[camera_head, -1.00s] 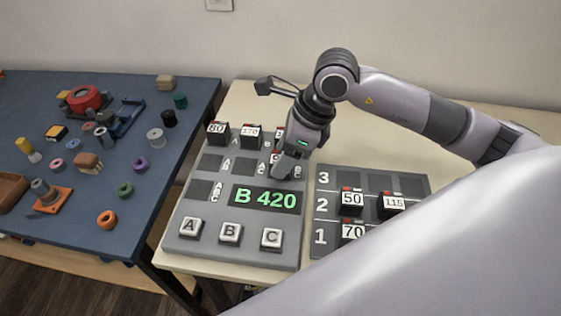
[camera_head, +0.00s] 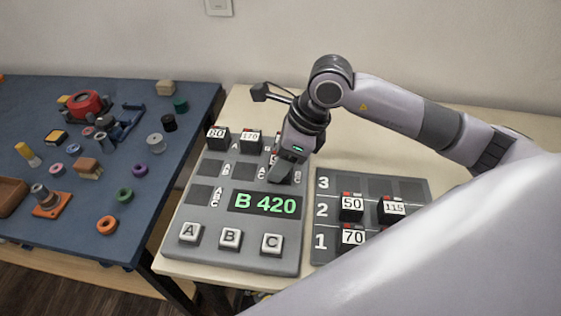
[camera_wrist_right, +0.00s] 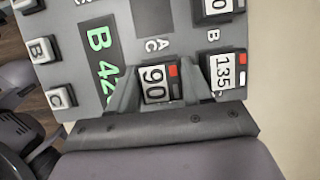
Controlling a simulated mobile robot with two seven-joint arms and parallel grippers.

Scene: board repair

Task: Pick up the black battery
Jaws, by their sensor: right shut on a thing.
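The black battery labelled 90 (camera_wrist_right: 156,88) has a white label and a red-topped end. In the right wrist view it sits between the fingers of my right gripper (camera_wrist_right: 158,92), which is shut on it. In the head view my right gripper (camera_head: 280,173) is over the upper right of the grey panel (camera_head: 180,243) and hides that battery. I cannot tell whether it is clear of the panel. A battery labelled 135 (camera_wrist_right: 226,72) sits right beside the gripper in the wrist view. My left gripper is not in view.
Black batteries 80 (camera_head: 217,138) and 170 (camera_head: 250,140) stand at the panel's far edge. The panel has a green B 420 display (camera_head: 264,202) and A, B, C buttons. A numbered rack (camera_head: 322,250) holds 50, 115 and 70. A blue table (camera_head: 70,225) with loose parts stands left.

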